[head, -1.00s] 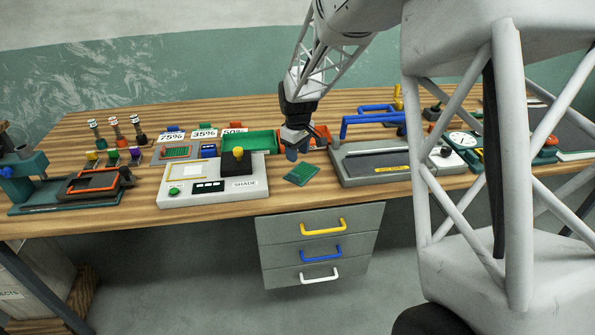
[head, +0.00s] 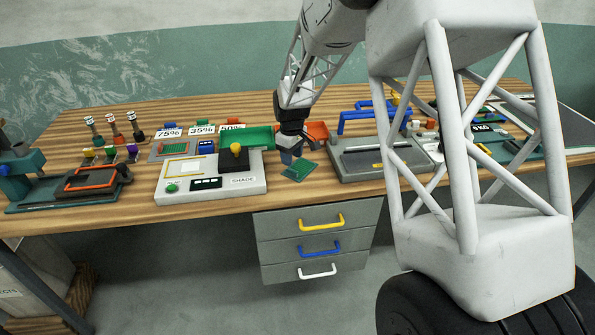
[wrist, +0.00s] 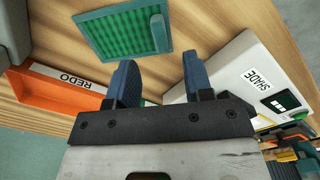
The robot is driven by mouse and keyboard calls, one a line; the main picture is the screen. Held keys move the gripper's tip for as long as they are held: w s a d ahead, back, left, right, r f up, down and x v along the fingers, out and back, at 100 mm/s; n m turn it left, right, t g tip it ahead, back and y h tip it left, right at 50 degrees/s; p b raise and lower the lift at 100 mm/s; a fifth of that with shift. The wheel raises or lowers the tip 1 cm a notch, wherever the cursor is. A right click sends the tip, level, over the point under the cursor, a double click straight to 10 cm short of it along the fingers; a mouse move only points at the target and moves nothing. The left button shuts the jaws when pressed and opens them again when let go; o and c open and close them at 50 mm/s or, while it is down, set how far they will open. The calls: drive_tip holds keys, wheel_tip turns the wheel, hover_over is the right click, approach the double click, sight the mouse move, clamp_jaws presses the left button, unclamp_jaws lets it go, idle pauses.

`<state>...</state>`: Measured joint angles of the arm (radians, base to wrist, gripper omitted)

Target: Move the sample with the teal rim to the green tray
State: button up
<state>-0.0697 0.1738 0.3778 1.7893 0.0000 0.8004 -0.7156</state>
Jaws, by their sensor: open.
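The sample with the teal rim (head: 300,171) is a flat square of green mesh lying on the wooden bench near the front edge. It fills the upper left of the wrist view (wrist: 115,35), with a grey-teal tab on its right side. My gripper (head: 289,157) is just above the bench beside the sample, at its upper left in the head view. In the wrist view the two blue fingers (wrist: 160,80) are apart with nothing between them. The green tray (head: 259,137) stands behind the sample to the left, partly hidden by my gripper.
A grey console marked SHADE (head: 212,184) stands left of the sample. An orange-red tray (head: 318,131), marked REDO in the wrist view (wrist: 55,90), is behind it. A grey fixture with a blue handle (head: 370,158) stands to the right. Drawers (head: 318,240) are below the bench front.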

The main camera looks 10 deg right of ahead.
sight(292, 170)
drive_tip(key=shift+f, duration=0.25)
drive_tip(key=shift+f, duration=2.65)
clamp_jaws()
